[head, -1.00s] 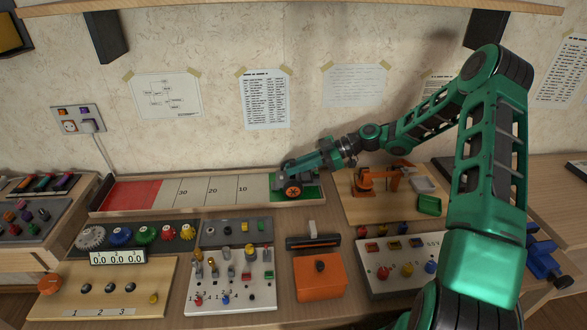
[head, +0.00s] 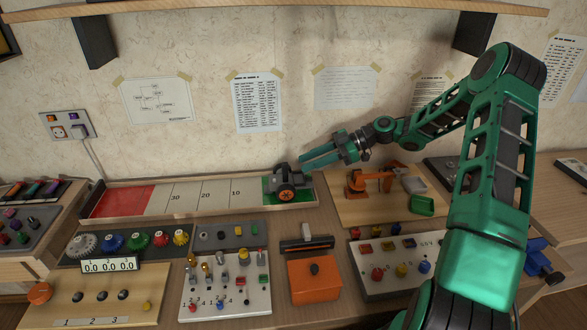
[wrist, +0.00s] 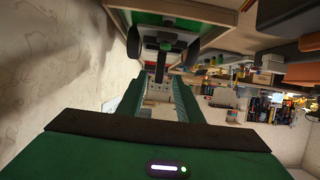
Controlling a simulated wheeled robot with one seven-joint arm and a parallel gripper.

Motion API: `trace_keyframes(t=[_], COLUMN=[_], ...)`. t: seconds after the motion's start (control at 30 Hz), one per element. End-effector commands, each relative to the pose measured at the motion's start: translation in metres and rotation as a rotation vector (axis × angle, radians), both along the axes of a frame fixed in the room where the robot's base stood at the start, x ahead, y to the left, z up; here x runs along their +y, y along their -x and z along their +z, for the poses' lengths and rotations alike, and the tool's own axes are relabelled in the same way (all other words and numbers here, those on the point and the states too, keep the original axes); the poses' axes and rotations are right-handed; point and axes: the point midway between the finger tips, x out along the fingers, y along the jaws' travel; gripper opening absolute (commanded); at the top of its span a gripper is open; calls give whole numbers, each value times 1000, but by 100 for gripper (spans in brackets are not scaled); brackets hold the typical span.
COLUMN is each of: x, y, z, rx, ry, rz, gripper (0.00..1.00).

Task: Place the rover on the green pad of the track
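The rover (head: 286,186), dark grey with orange-hubbed wheels, sits on the green pad (head: 308,194) at the right end of the track (head: 220,212). Green shows on both sides of it. My gripper (head: 303,163) is just right of the rover and a little above it, pointing left. In the wrist view, the two green fingers (wrist: 157,88) are spread apart with nothing gripped between them. The rover (wrist: 161,42) shows beyond the fingertips, its dark wheels to either side, and appears apart from them. The rover's underside is hidden.
The track has a raised wooden rim, numbered white zones and a red zone (head: 122,201) at its left end. A board with a small orange crane (head: 356,183) and a green tray (head: 422,206) lies right of the track, below my arm. Panels with gears and knobs fill the front.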

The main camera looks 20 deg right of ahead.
Motion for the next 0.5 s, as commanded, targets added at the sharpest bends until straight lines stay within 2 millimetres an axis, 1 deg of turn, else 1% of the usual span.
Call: trace_keyframes(t=[0.03,0.2,0.33,0.5], x=[-9,-31,-39,-41], y=[1,6,8,9], z=[3,13,16,18], rx=[0,0,0,0], ry=[1,0,0,0], rz=[-4,-1,-1,1], gripper=[33,33,33,33])
